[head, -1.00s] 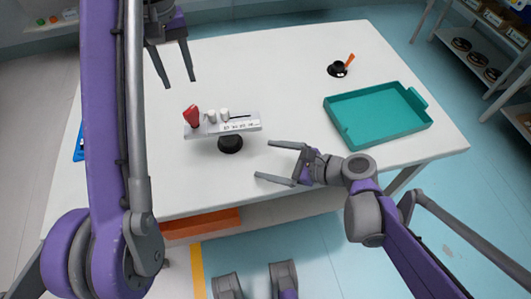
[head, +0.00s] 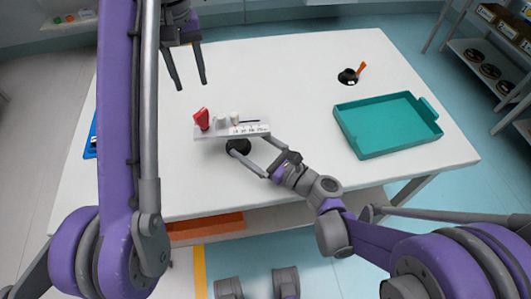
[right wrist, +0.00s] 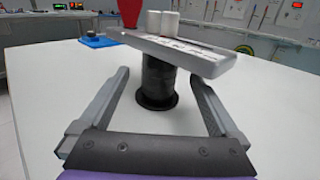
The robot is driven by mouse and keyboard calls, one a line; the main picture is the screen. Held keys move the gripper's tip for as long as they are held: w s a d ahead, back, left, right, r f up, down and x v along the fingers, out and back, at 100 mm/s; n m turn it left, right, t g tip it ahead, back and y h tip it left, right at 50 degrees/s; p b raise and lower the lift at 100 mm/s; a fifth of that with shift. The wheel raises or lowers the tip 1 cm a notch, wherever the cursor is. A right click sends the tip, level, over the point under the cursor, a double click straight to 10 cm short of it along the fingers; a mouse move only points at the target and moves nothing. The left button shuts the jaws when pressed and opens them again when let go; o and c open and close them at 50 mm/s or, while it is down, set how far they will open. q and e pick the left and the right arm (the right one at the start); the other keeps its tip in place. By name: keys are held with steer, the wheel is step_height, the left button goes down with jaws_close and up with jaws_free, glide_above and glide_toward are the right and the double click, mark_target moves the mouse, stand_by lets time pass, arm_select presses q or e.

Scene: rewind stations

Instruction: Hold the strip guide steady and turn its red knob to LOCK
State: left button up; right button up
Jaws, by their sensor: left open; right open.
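The strip guide (head: 231,132) is a pale bar with small white rollers and printed marks, standing on a black post (right wrist: 158,80) with a round base on the table. Its red knob (head: 202,119) is at the bar's left end; it also shows at the top of the right wrist view (right wrist: 130,12). My right gripper (head: 250,160) is open in front of the strip guide, its fingers pointing at the black post. In the right wrist view the post stands between and beyond the fingertips, apart from both. My left gripper (head: 190,84) is open and empty above the table, behind the knob.
A teal tray (head: 345,132) sits at the table's right side. A small black item with an orange handle (head: 349,76) stands behind it. A blue object (head: 91,135) lies at the left edge, partly hidden by my left arm. The table's back middle is clear.

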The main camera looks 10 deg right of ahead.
mark_target(244, 140)
steer(key=shift+x, duration=1.85)
jaws_close()
